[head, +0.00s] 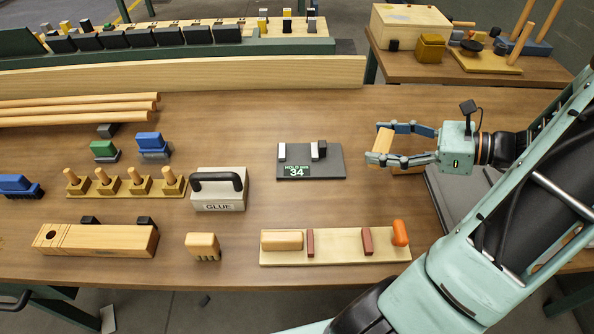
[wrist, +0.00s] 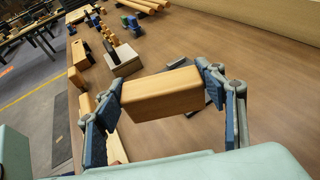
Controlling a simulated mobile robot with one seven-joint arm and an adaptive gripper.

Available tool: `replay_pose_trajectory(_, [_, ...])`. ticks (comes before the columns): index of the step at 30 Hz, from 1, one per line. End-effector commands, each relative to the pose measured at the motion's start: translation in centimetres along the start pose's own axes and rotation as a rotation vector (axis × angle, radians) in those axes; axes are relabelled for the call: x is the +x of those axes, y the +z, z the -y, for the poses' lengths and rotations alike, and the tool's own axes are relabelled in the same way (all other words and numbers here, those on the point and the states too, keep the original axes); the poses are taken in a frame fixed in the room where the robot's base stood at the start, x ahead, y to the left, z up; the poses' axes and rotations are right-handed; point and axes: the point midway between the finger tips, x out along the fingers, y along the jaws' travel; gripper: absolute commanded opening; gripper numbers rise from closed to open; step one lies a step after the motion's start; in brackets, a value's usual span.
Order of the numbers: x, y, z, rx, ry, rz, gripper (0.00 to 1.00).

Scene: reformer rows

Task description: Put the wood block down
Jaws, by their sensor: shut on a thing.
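The wood block (head: 384,143) is a plain light-brown bar held between the fingers of my gripper (head: 383,146), at the right of the workbench in the head view. In the wrist view the block (wrist: 162,94) lies crosswise between the two blue-padded fingers of my gripper (wrist: 162,88), touching both. It appears raised above the brown table (head: 220,110). The gap under it is hard to judge. Another wooden piece (head: 408,170) shows partly behind the lower finger.
A dark scale-like plate (head: 325,163) reading 34 is left of my gripper. A light board (head: 335,255) with a wood block, red strips and an orange knob is in front. A GLUE box (head: 220,188) stands farther left. Table behind the plate is clear.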

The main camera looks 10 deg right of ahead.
Motion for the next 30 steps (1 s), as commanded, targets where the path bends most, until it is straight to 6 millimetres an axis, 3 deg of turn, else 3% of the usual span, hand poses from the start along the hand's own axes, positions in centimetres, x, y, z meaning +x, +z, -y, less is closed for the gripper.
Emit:
replay_pose_trajectory(17, [0.5,0.6,0.1,0.0,0.003,0.001,0.34])
replay_pose_trajectory(23, [4.1,3.3,0.8,-0.001,0.013,0.002,0.34])
replay_pose_trajectory(30, [10.6,6.7,0.9,0.0,0.02,0.001,0.34])
